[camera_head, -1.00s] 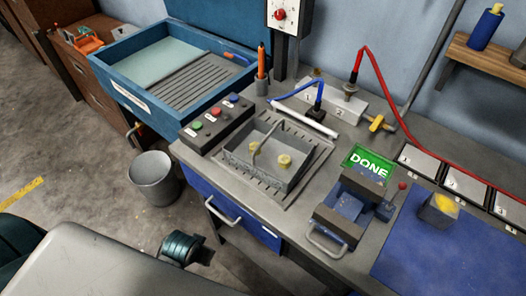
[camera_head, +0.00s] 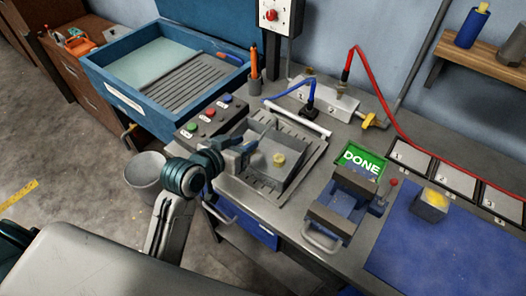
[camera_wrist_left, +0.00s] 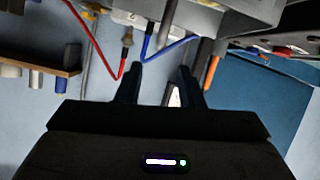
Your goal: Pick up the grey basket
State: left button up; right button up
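The grey basket (camera_head: 286,178) sits on a slotted grey plate on the bench, with a yellow-topped piece (camera_head: 278,159) visible inside. Its left side and most of its handle are hidden by my left gripper (camera_head: 256,146), which is over the basket's left part, near the handle. In the left wrist view the fingers of my left gripper (camera_wrist_left: 161,72) stand apart. A grey bar shows beyond them there; I cannot tell whether it is the handle. Contact with the basket cannot be made out. My right gripper is not in view.
A button box (camera_head: 212,117) stands just left of the basket, with a blue open case (camera_head: 124,97) beyond. A vise (camera_head: 342,204) and a green DONE display (camera_head: 362,161) are to the right. Red and blue cables run behind. A bin (camera_head: 146,170) stands on the floor.

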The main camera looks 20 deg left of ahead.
aim_at(261, 136)
pick_arm(q)
jog(key=p+x, duration=0.2)
jog(key=x, duration=0.4)
jog(key=shift+w+d+f+p, duration=0.1)
jog(key=shift+w+d+p, duration=0.15)
jog(key=shift+p, duration=0.15)
jog(key=shift+w+d+f, duration=0.1)
jog(key=shift+w+f, duration=0.15)
jog(key=shift+f, duration=0.05)
jog(key=shift+c, duration=0.4)
jog(key=shift+s, duration=0.1)
grip_shut()
